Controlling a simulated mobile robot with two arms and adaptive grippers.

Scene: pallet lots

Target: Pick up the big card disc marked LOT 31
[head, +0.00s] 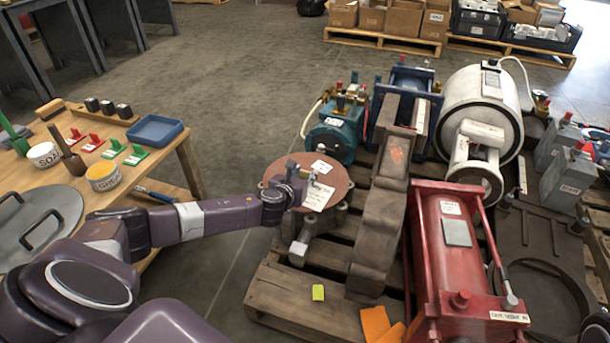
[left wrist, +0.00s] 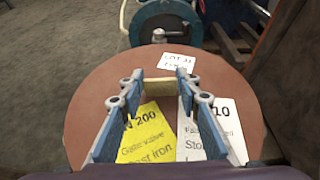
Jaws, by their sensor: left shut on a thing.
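The big brown card disc (head: 338,178) lies roughly level over grey valve parts at the pallet's left side. In the left wrist view the disc (left wrist: 88,112) fills the middle, with a small white label (left wrist: 186,62) reading LOT 31 near its far edge. A yellow tag (left wrist: 146,135) and a white tag (left wrist: 222,125) lie on its near part. My left gripper (head: 308,179) is over the disc, its blue fingers (left wrist: 160,88) shut on a small pale piece that stands on the disc. I cannot tell whether the disc is clear of its support. My right gripper is not in view.
Right of the disc stand a brown casting (head: 385,195), a red cylinder unit (head: 432,240) and a white motor (head: 478,105). A teal pump (head: 335,132) is behind it. The wooden table (head: 150,170) is at left. Bare floor lies between table and pallet.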

